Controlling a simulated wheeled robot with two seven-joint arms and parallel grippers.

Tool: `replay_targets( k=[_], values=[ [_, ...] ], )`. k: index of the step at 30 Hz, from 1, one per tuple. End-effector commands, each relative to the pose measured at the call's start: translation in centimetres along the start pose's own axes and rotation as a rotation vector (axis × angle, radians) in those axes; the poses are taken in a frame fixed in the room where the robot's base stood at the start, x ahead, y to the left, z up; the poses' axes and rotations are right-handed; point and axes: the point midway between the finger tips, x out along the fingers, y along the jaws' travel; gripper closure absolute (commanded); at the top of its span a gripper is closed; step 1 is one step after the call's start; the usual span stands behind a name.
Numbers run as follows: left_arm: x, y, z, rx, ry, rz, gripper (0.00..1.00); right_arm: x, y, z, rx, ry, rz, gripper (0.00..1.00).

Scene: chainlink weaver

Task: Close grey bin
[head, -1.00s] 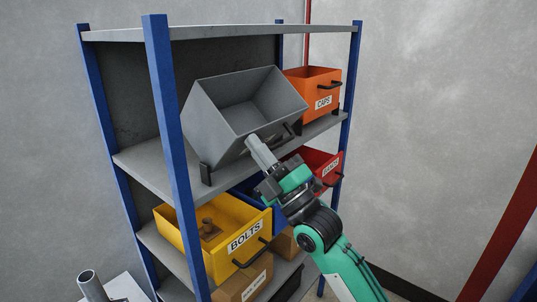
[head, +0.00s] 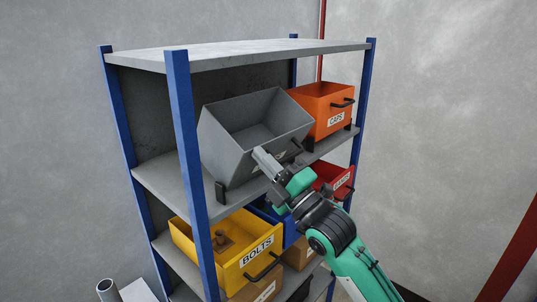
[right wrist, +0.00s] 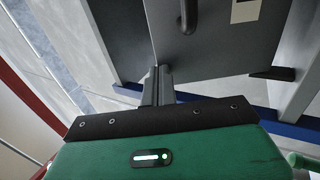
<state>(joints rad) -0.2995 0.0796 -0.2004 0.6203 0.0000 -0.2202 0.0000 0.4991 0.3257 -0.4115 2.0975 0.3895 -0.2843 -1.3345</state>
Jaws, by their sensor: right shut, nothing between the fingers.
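The grey bin (head: 222,145) sits on the upper shelf, tipped forward so its empty inside faces out. Its dark handle (head: 290,152) is on the front face. My right gripper (head: 264,160) is shut and empty, with its fingertips at the lower front of the bin, left of the handle in the head view. In the right wrist view the shut fingertips (right wrist: 158,74) are at the lower edge of the bin's front (right wrist: 225,45), and the handle (right wrist: 188,15) is above them. I cannot tell for certain whether they touch. My left gripper is out of view.
An orange CAPS bin (head: 322,101) stands right of the grey bin on the same shelf. A yellow BOLTS bin (head: 232,264), a blue bin (head: 291,232) and a red bin (head: 330,174) are below. A blue post (head: 190,150) stands at the left front.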

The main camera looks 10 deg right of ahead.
Motion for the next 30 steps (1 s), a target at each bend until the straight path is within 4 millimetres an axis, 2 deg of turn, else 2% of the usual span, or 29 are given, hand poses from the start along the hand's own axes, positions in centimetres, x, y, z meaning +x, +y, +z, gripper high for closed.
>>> replay_targets(
  k=[1,4,15,22,30],
  values=[
    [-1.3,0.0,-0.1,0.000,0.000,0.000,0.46,0.9,0.9,0.0,-0.006,0.002,-0.030,1.00],
    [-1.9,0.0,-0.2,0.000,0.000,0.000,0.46,1.8,0.8,0.0,-0.004,0.000,-0.050,1.00],
    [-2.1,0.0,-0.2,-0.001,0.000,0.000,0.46,5.8,0.6,0.0,-0.002,0.001,-0.046,1.00],
    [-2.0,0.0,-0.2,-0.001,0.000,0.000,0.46,7.2,0.4,0.0,0.000,0.001,-0.046,1.00],
    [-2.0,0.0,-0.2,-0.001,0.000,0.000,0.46,7.8,0.2,0.0,-0.001,0.001,-0.046,1.00]
  ],
)
